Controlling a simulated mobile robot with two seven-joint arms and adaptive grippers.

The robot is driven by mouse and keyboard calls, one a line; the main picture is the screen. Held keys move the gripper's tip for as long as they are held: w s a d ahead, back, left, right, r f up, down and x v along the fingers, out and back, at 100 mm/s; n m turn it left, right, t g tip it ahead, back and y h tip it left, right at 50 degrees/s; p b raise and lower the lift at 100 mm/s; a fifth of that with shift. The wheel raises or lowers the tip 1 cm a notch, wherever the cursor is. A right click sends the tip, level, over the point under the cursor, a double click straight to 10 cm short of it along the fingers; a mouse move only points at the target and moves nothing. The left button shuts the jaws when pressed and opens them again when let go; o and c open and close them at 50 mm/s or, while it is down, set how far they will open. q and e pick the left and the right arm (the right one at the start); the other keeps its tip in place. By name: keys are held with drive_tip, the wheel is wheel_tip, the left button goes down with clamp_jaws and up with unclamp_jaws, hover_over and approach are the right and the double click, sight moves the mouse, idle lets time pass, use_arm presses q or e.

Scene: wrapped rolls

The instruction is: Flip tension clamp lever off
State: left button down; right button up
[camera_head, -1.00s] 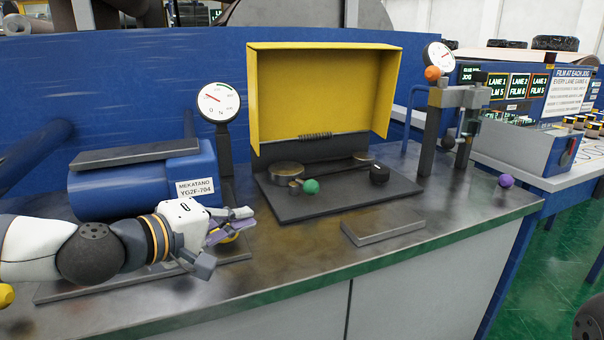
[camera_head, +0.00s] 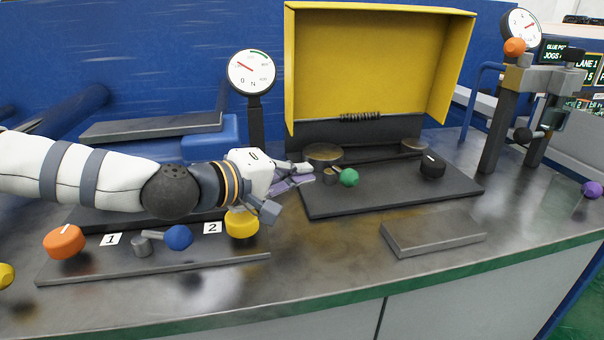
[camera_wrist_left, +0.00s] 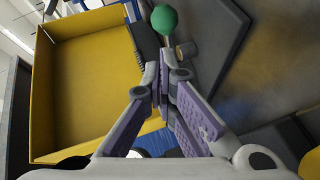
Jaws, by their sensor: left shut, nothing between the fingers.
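A lever with a green ball knob (camera_head: 349,177) stands at the front left of a dark plate (camera_head: 390,198) under a raised yellow cover (camera_head: 372,65). I cannot tell from any label which lever is the tension clamp's. My left gripper (camera_head: 307,176) is shut and empty, just left of the green knob and above the bench. In the left wrist view the green knob (camera_wrist_left: 164,20) shows beyond the closed fingertips (camera_wrist_left: 162,68), with a visible gap. The yellow cover (camera_wrist_left: 85,90) fills the left of that view. My right gripper is not in view.
A dial gauge (camera_head: 251,72) stands behind my left gripper. Below my left arm are orange (camera_head: 64,242), blue (camera_head: 179,237) and yellow (camera_head: 241,223) knobs. A black knob (camera_head: 432,166) sits right on the plate. A low grey block (camera_head: 432,233) lies in front; bench around it is clear.

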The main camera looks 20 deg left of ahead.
sight(343, 174)
use_arm(q)
drive_tip(key=x, duration=0.4)
drive_tip(key=b+x, duration=0.1)
drive_tip(key=x, duration=0.1)
drive_tip(key=shift+f, duration=0.35)
drive_tip(key=shift+w+d, duration=0.15)
drive_tip(key=shift+w, duration=0.25)
drive_tip(key=shift+r, duration=0.1)
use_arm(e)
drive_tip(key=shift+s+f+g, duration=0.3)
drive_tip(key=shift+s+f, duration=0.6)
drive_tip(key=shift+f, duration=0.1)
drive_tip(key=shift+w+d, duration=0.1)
